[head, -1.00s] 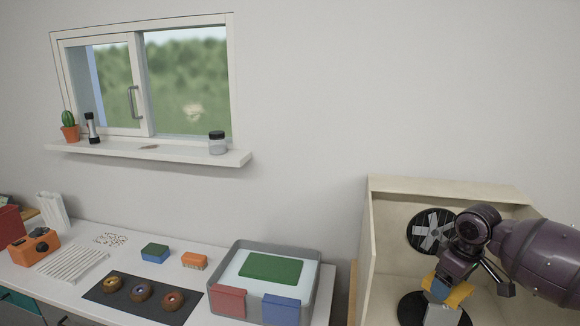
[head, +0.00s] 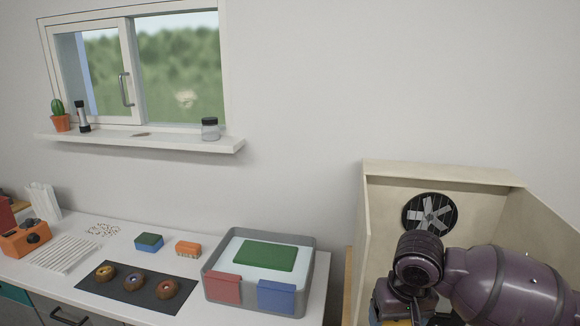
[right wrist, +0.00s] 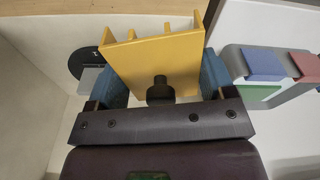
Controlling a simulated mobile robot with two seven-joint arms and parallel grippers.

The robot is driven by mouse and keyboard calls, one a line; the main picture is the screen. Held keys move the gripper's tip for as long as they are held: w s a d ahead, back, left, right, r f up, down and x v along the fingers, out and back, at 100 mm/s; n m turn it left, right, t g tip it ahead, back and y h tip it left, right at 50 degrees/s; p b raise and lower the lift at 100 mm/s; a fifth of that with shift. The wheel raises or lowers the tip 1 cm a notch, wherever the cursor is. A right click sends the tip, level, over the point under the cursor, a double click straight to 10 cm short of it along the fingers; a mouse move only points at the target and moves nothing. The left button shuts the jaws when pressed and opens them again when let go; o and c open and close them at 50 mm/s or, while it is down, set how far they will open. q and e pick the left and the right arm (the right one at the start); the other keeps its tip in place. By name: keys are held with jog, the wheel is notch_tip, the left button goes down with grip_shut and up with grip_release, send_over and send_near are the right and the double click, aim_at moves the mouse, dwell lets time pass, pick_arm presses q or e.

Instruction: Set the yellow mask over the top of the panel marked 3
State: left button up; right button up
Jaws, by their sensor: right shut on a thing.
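The yellow mask (right wrist: 160,62) is in my right gripper (right wrist: 160,78), whose blue fingers are shut on its two sides in the right wrist view. The mask has raised rims and a dark round knob on the near side. In the head view my right arm covers the mask. A black disc (right wrist: 79,62) with a pale grey panel (right wrist: 88,80) shows left of the mask in the right wrist view, partly hidden by the gripper. A small mark on the disc is too small to read, and I cannot make out a 3. My left gripper is not in view.
A wooden booth (head: 440,173) with a wall fan (head: 429,212) surrounds my right arm, its side walls close. Left of it, a grey tray (head: 207,278) with blue and red flaps stands on the white table (head: 120,222). Doughnuts lie on a dark mat (head: 100,292).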

jog(key=shift+s+f, duration=0.1)
jog(key=shift+f, duration=0.25)
jog(key=shift+d+r, duration=0.1)
jog(key=shift+r, duration=0.15)
jog(key=w+d+r+n, duration=0.1)
jog(key=w+d+n, duration=0.2)
jog(key=w+d, duration=0.1)
jog(key=w+d+r+n, duration=0.1)
jog(key=w+d+n, duration=0.3)
jog(key=d, duration=0.3)
jog(key=w+d+r+n+y, duration=0.1)
jog(key=w+d+n, duration=0.2)
jog(key=d, duration=0.3)
jog(key=shift+w+d+n+g+p, duration=0.2)
jog(key=shift+w+n+g+p, duration=0.15)
jog(key=shift+w, duration=0.55)
jog(key=n, duration=0.4)
jog(key=shift+w+n, duration=0.1)
jog(key=shift+n, duration=0.25)
